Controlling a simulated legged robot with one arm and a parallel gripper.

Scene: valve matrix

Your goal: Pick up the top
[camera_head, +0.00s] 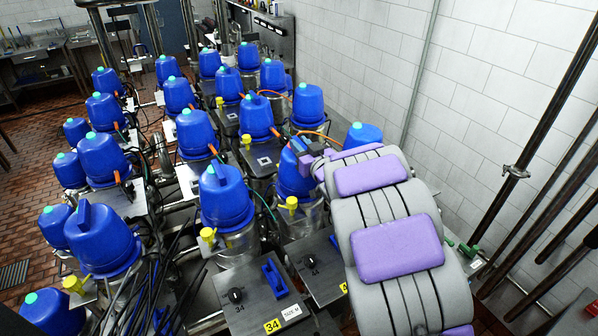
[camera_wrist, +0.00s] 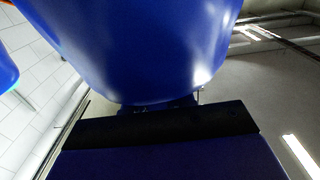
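Several domed blue tops stand on metal valve bodies in rows. My gripper (camera_head: 304,149) is at the upper part of one blue top (camera_head: 293,181), in the right part of the front rows in the head view. That top appears to sit on its metal body. In the wrist view a large blue dome (camera_wrist: 150,45) fills the upper middle, close to the black and blue gripper part (camera_wrist: 160,128) along the bottom. The fingertips are too small or hidden to show whether they hold the top's handle.
Another blue top (camera_head: 226,195) with a raised handle stands just left, and one (camera_head: 363,136) stands behind my arm. Control boxes (camera_head: 262,292) with blue handles sit in front. Black cables (camera_head: 150,285) hang at front left. A white tiled wall (camera_head: 500,70) bounds the right.

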